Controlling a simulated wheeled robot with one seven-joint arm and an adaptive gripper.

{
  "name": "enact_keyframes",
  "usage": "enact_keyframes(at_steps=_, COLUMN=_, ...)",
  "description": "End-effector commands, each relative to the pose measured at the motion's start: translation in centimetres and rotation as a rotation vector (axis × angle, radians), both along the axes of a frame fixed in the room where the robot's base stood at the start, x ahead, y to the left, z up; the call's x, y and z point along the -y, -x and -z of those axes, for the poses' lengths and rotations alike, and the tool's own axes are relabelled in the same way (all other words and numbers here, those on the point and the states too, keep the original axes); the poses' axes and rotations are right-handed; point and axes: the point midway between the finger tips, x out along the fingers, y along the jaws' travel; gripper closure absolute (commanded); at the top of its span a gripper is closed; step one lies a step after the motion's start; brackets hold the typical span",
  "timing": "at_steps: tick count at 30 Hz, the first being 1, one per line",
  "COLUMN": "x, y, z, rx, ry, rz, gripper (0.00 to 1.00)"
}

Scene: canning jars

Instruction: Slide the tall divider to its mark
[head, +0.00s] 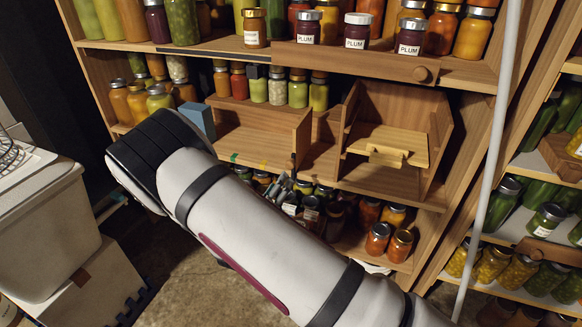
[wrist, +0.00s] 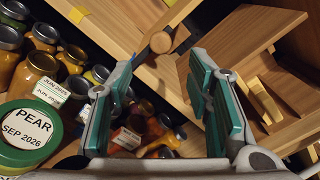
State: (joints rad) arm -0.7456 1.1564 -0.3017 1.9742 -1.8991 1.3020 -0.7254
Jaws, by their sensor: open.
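An upright wooden divider (head: 303,135) stands on the middle shelf, at the right end of a low wooden partition; I take it for the tall divider. In the wrist view a round wooden knob (wrist: 161,42) on a dark edge shows ahead of my gripper. A yellow mark (head: 262,163) and a green mark (head: 234,157) are on the shelf's front edge, left of the divider. The yellow mark shows in the wrist view too (wrist: 78,14). My gripper (wrist: 163,85) is open, its teal-padded fingers apart with nothing held. In the head view my arm partly hides it.
A wooden bin (head: 385,140) with a handled front stands right of the divider. A blue block (head: 198,120) and several jars are at left. More jars crowd the shelf below, near my gripper, including a green-lidded pear jar (wrist: 28,135). A pale pole (head: 495,150) rises at right.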

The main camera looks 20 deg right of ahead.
Motion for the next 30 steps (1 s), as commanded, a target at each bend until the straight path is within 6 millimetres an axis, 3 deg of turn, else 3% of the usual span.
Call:
enact_keyframes(at_steps=9, x=3.9, y=-5.2, z=0.1, rx=0.002, ry=-0.002, rz=0.006, gripper=0.54)
enact_keyframes(at_steps=15, x=5.6, y=-7.6, z=0.1, rx=0.001, ry=-0.003, rz=0.004, gripper=0.54)
enact_keyframes(at_steps=30, x=6.4, y=-8.8, z=0.0, rx=0.001, ry=-0.002, rz=0.002, gripper=0.54)
